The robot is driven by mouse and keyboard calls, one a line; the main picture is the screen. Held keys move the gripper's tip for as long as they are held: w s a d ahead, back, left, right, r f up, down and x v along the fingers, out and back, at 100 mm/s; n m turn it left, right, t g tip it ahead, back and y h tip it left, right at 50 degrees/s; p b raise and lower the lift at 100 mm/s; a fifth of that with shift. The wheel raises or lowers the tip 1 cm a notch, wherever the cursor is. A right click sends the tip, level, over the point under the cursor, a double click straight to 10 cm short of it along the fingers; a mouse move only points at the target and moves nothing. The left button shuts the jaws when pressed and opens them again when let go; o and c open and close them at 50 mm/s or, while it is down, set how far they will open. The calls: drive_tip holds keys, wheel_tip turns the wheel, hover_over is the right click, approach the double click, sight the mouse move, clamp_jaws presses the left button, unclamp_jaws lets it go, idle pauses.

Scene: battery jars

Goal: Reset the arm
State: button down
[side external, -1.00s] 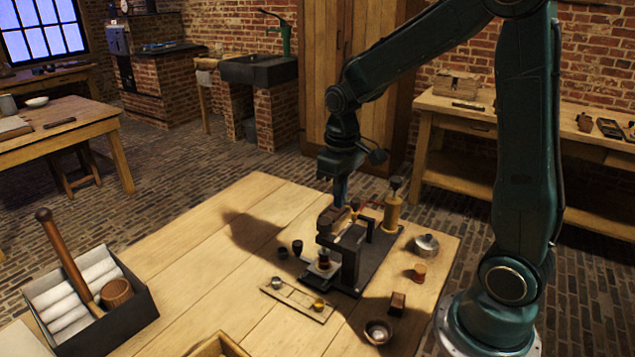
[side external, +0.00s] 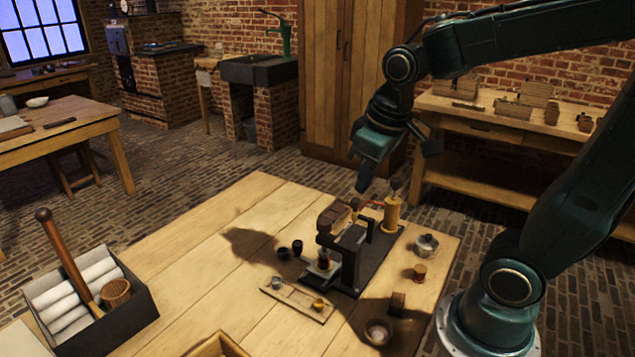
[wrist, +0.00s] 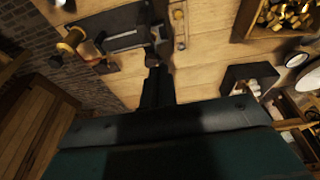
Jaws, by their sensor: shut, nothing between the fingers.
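My gripper (side external: 364,183) is up in the air above the back of the wooden table (side external: 215,225), over the far side of a black press-like device on a dark base (side external: 375,255). It is shut and holds nothing. In the wrist view the shut fingers (wrist: 156,75) point at the table, and the device (wrist: 120,25) shows beyond them. A yellow post with a dark knob (side external: 391,212) stands at the back of the base, below and right of my gripper.
A narrow wooden strip with small cups (side external: 298,299) lies before the device. A lidded metal pot (side external: 426,245), a small cork-coloured jar (side external: 419,272) and a metal bowl (side external: 378,332) stand at right. A dark box with white rolls and a mallet (side external: 120,305) is at left. The table's left middle is clear.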

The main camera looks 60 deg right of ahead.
drive_tip(key=s+a+r+t, duration=0.2)
drive_tip(key=s+a, duration=0.1)
drive_tip(key=s, duration=0.5)
drive_tip(key=shift+s+r+t, duration=0.15)
drive_tip(key=shift+r+t, duration=0.15)
drive_tip(key=shift+r, duration=0.1)
